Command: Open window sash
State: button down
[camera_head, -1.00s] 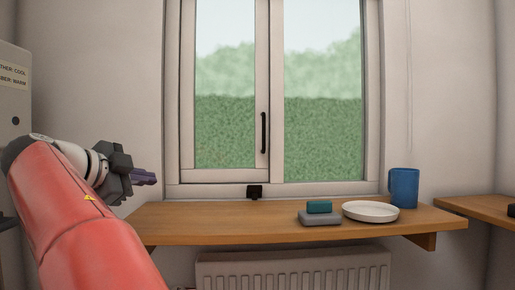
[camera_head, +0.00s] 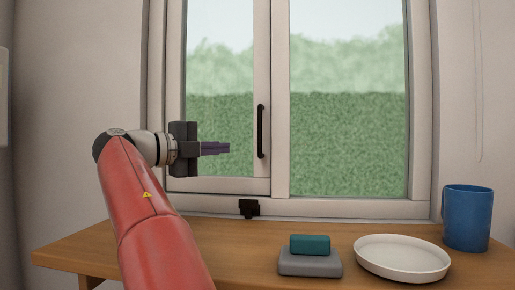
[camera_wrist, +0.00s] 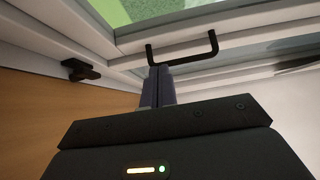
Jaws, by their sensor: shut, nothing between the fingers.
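The window has a left sash (camera_head: 262,60) with a white frame, and it looks closed in the head view. A black vertical handle (camera_head: 261,131) sits on the sash's right stile. It also shows in the wrist view as a black bar handle (camera_wrist: 183,54) just beyond my fingertips. A small black catch (camera_head: 249,208) sits on the lower window frame, and also shows in the wrist view (camera_wrist: 80,70). My gripper (camera_head: 226,148) is shut and empty, to the left of the handle in the head view. In the wrist view its fingers (camera_wrist: 158,72) are together; I cannot tell whether they touch the handle.
Below the window is a wooden shelf (camera_head: 90,250). On it stand a teal block (camera_head: 310,244) on a grey block (camera_head: 310,264), a white plate (camera_head: 402,258) and a blue mug (camera_head: 467,217), all on the right. The shelf's left part is bare.

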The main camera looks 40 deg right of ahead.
aim_at(266, 147)
jog(key=d, duration=0.3)
jog(key=d+p, duration=0.1)
jog(key=d, duration=0.5)
jog(key=shift+s+d+p, duration=0.1)
jog(key=shift+s+p, duration=0.2)
jog(key=shift+s, duration=0.1)
